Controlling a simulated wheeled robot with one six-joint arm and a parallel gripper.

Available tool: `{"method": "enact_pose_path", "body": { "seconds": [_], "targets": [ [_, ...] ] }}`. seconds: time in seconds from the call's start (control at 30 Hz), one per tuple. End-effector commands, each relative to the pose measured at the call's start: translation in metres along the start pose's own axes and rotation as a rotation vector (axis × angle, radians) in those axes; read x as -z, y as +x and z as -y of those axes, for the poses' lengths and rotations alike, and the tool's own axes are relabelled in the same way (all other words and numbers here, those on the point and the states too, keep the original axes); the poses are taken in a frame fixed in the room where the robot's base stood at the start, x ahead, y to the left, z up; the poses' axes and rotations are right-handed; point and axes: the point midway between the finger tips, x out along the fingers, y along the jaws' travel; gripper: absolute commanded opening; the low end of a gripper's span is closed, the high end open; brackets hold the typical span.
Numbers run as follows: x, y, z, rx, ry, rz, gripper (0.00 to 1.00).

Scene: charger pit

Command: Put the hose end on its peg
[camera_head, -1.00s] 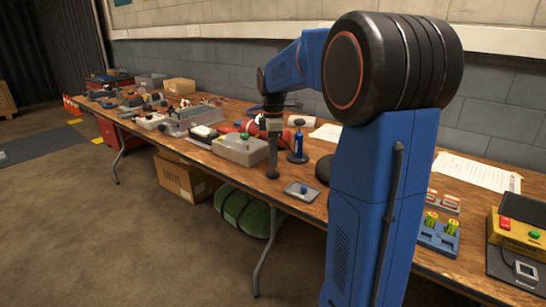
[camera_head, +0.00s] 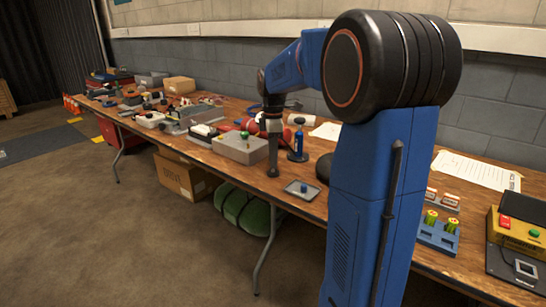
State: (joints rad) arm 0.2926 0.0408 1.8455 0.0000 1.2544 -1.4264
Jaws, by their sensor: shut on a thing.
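My gripper (camera_head: 273,146) points straight down above the front part of the workbench, just right of a grey box. It is shut on a small dark piece (camera_head: 272,171) at its lower end. This may be the hose end, but it is too small and dark to be sure. A small grey plate with a short blue peg (camera_head: 303,188) lies near the bench's front edge, to the right of and below my gripper. The two look apart. I cannot make out the hose's run; part of the bench is hidden behind my arm.
Several tools and boxes crowd the left of the workbench (camera_head: 322,207). A blue rack (camera_head: 438,235) is at the right.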

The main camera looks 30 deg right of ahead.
Motion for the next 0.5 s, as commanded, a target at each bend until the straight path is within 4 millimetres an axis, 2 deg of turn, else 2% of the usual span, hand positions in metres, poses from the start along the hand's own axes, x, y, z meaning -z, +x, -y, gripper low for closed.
{"method": "enact_pose_path", "body": {
  "seconds": [0.5],
  "targets": [
    [0.0000, 0.0091, 0.0001, 0.001, 0.000, 0.000, 0.00]
  ]
}}
